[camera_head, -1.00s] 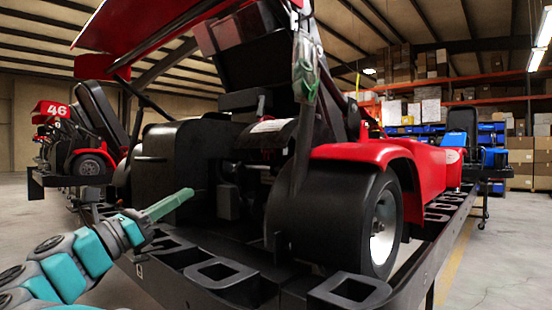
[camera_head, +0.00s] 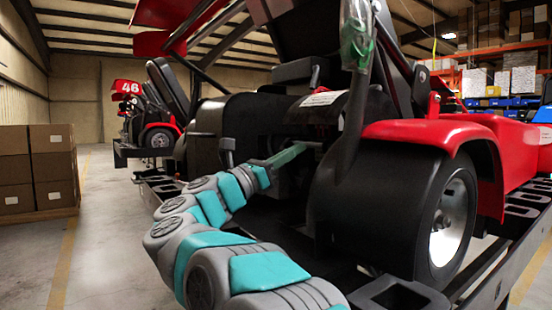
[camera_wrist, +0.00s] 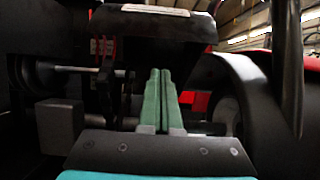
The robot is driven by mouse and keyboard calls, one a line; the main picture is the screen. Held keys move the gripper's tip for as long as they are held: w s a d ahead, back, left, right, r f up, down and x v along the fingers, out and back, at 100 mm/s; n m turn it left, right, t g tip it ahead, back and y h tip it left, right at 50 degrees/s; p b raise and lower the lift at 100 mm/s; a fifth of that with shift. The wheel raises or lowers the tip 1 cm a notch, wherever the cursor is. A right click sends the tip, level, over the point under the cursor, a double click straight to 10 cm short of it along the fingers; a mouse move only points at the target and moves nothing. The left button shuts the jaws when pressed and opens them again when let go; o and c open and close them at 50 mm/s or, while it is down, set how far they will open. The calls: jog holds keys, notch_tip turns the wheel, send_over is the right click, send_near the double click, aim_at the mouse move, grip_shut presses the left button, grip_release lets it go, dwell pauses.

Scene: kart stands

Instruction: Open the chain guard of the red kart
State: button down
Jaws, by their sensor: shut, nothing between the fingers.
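The red kart (camera_head: 440,133) fills the right and middle of the head view, raised on a black stand. A black cover with a white label (camera_head: 322,98), apparently the chain guard, sits left of the fat black rear tyre (camera_head: 365,200). In the wrist view the cover (camera_wrist: 150,28) hangs across the top and looks closed. My gripper (camera_head: 300,147) is shut and empty, its green fingers pointing into the space below the cover. In the wrist view the fingertips (camera_wrist: 159,74) lie just below the cover's lower edge; whether they touch it I cannot tell.
The stand's black frame (camera_head: 400,298) runs along the front right. A metal rod (camera_wrist: 75,69) and dark machinery lie around the fingers. Another kart marked 46 (camera_head: 150,115) stands behind at left. Cardboard boxes (camera_head: 35,170) stand at far left; the floor between is clear.

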jog(key=shift+w+d+r+p, duration=0.2)
jog(key=shift+r, duration=0.4)
jog(key=shift+w+d+r+p, duration=0.15)
jog(key=shift+d+r, duration=0.1)
jog(key=shift+r, duration=0.4)
jog(key=shift+w+d+r+p, duration=0.2)
jog(key=shift+r, duration=0.4)
jog(key=shift+r, duration=0.1)
